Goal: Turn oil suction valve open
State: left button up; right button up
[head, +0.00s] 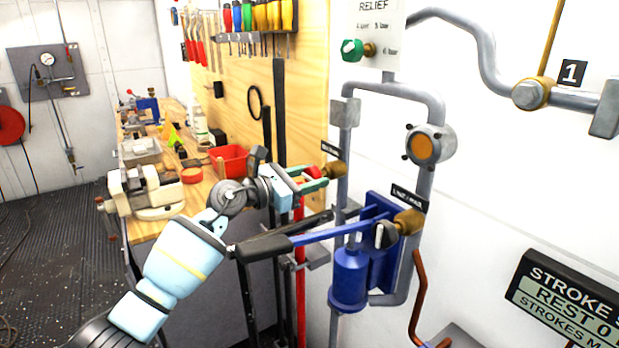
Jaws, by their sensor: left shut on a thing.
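The valve with a green handle (314,185) and a brass body (334,170) sits on the grey pipe at mid-picture. A small black label (333,150) above it is too small to read surely. My left gripper (300,183) reaches it from the left and is shut on the green handle. The fingers hide part of the handle, so its exact angle is hard to tell. My right gripper is not in view.
Just below are a blue hand pump (350,278) with a black-gripped lever (265,247) and another brass valve (409,222) with a black handle. A relief panel (375,30) hangs above. A cluttered workbench (155,228) stands left. A stroke display (565,305) is at right.

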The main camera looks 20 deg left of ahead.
pick_arm(q)
jog(key=shift+r+n+p, duration=0.3)
jog(key=shift+n+p, duration=0.6)
jog(key=shift+n, duration=0.1)
jog(key=n+p, duration=0.1)
jog(key=n, duration=0.1)
jog(key=shift+r+n+p, duration=0.15)
jog(key=shift+n+p, duration=0.15)
jog(key=shift+p, duration=0.05)
jog(key=n+p, duration=0.3)
jog(key=n, duration=0.6)
jog(key=shift+p, duration=0.4)
jog(key=n, duration=0.4)
jog(key=shift+f+p, duration=0.25)
jog(key=shift+p, duration=0.05)
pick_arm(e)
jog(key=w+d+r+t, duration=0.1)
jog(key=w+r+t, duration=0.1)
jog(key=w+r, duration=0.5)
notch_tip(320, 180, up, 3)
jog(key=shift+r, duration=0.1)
pick_arm(q)
jog(key=shift+n, duration=0.3)
jog(key=o, duration=1)
jog(key=shift+f, duration=0.1)
jog(key=shift+s, duration=0.1)
